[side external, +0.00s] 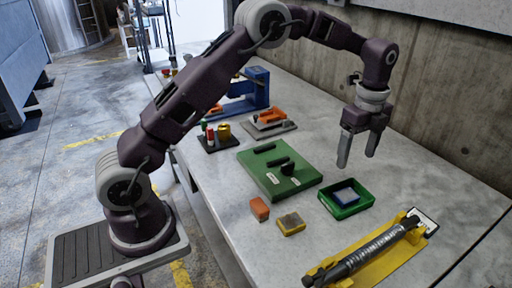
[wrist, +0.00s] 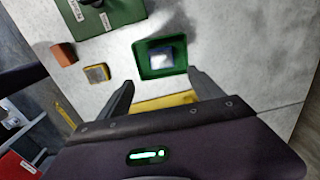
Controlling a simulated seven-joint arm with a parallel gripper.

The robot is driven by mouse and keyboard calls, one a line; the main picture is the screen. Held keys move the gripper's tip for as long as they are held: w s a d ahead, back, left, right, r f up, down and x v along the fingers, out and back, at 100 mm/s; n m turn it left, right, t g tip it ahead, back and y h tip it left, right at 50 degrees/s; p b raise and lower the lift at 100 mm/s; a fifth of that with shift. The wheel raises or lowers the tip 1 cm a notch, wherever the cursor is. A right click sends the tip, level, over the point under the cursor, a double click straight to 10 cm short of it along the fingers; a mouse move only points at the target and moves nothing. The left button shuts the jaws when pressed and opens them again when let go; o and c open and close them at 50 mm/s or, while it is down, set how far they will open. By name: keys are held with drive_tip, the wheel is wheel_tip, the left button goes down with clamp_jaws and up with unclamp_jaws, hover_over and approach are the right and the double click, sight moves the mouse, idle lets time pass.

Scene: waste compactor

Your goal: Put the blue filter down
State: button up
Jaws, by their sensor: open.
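The blue filter (side external: 344,196) lies inside a green open tray (side external: 358,207) on the table. In the wrist view the filter (wrist: 161,57) shows in the same tray (wrist: 143,69), with a bright pale face. My gripper (side external: 358,161) hangs above the table with its fingers pointing down, higher than the tray and apart from it. In the wrist view my gripper (wrist: 161,92) has its two fingers spread wide with nothing between them. It is open and empty.
A green block with black parts (side external: 278,173) stands left of the tray. An orange block (side external: 260,208) and a yellow-framed filter (side external: 291,223) lie in front. A yellow holder with a dark cylinder (side external: 370,252) lies at the right. A concrete wall (side external: 450,90) stands behind.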

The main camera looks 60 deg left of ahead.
drive_tip(key=s+a+r+n+t, duration=0.1)
drive_tip(key=s+r+n+t, duration=0.2)
drive_tip(key=s+r+n, duration=1.05)
drive_tip(key=s+f+n+t, duration=0.1)
drive_tip(key=s+n, duration=0.4)
drive_tip(key=s, duration=1.6)
drive_tip(key=shift+s+a+t, duration=0.3)
drive_tip(key=shift+s+t, duration=0.1)
drive_tip(key=shift+t, duration=0.3)
